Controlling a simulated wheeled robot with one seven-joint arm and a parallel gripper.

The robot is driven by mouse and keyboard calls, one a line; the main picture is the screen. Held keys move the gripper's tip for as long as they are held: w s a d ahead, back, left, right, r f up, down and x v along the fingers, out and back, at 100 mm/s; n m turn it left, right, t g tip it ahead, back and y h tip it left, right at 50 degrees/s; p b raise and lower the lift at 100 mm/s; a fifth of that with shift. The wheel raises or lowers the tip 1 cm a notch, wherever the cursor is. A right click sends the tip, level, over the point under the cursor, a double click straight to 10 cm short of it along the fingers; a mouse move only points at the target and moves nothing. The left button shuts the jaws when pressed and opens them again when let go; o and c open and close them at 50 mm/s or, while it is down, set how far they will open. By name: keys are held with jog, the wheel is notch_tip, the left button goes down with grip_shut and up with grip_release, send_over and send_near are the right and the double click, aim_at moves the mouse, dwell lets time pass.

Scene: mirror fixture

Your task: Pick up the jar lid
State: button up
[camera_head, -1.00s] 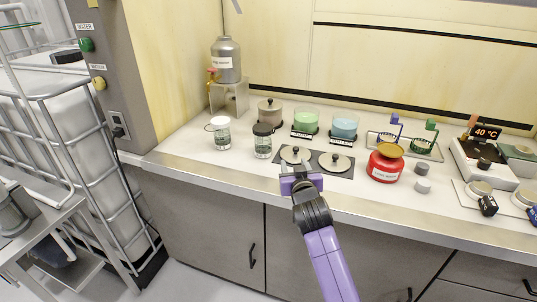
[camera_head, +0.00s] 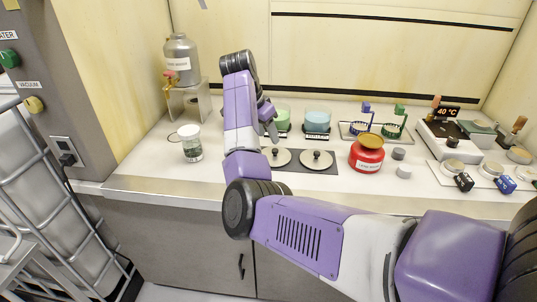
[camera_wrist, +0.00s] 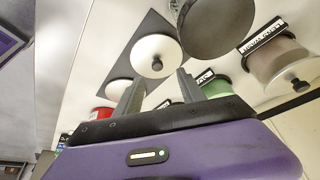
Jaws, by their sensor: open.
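Two round cream lids with dark knobs, a left lid (camera_head: 268,157) and a right lid (camera_head: 324,157), lie on a dark mat. They also show in the wrist view, one lid (camera_wrist: 151,46) just beyond my fingertips, the other (camera_wrist: 117,91) partly behind a finger. A large dark round top (camera_wrist: 216,25) also shows there, apart from my fingers; it looks like the black lid of a jar, which my arm hides in the head view. My gripper (camera_head: 271,129) is above the counter near the left lid. In the wrist view my gripper (camera_wrist: 160,78) is open and empty.
A green container (camera_head: 283,117) and a blue container (camera_head: 317,121) stand behind the mat. A red jar (camera_head: 367,153) is to its right. A white-lidded glass jar (camera_head: 190,143) stands left of my arm. A knobbed pot (camera_wrist: 283,64) is at the wrist view's right.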

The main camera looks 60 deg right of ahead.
aim_at(275, 150)
jog(key=shift+s+p+x, duration=0.15)
jog(key=shift+p+x, duration=0.15)
jog(key=shift+x, duration=1.6)
jog(key=shift+s+p+x, duration=0.1)
jog(key=shift+p+x, duration=0.2)
jog(key=shift+x, duration=1.6)
jog(key=shift+a, duration=0.15)
grip_shut()
